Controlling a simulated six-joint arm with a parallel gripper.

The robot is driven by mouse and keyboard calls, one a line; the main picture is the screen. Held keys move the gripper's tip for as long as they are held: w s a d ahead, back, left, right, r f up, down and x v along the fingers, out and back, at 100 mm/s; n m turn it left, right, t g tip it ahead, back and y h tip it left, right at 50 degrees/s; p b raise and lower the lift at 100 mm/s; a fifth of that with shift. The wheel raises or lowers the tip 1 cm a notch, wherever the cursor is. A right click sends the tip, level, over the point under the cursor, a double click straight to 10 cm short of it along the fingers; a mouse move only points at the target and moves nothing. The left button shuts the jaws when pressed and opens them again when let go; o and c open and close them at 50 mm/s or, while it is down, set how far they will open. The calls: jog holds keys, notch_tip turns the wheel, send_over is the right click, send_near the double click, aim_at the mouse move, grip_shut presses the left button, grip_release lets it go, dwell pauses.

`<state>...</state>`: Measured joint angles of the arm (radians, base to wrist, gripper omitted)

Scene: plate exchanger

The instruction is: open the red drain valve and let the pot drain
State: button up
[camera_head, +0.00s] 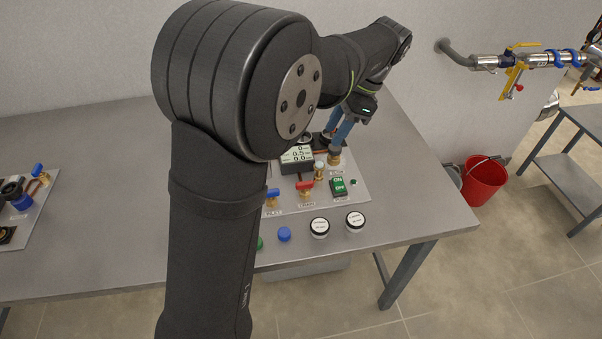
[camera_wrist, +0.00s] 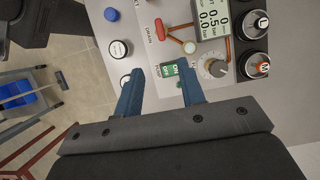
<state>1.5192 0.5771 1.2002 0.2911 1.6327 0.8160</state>
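The red drain valve handle (camera_head: 305,187) sits on the grey panel (camera_head: 357,197) above a DRAIN label. It also shows in the wrist view (camera_wrist: 160,30), up and slightly left of the fingertips. My gripper (camera_head: 340,138) hangs over the panel's back right, away from the red valve. In the wrist view its two blue fingers (camera_wrist: 162,78) are apart and empty, with the green ON/OFF switch (camera_wrist: 168,73) visible between them. Two dark round caps (camera_wrist: 252,25) stand by the display; I cannot tell which part is the pot.
A blue-handled valve (camera_head: 272,195) is left of the red one. The display (camera_head: 297,155) reads 0, 0.5 and 0.0. A knob (camera_wrist: 213,67) is near the right finger. White-topped jars (camera_head: 319,226) and a blue cap (camera_head: 284,234) lie in front. A red bucket (camera_head: 484,180) is on the floor.

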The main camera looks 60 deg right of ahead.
aim_at(305, 182)
jog(key=x, duration=1.7)
grip_shut()
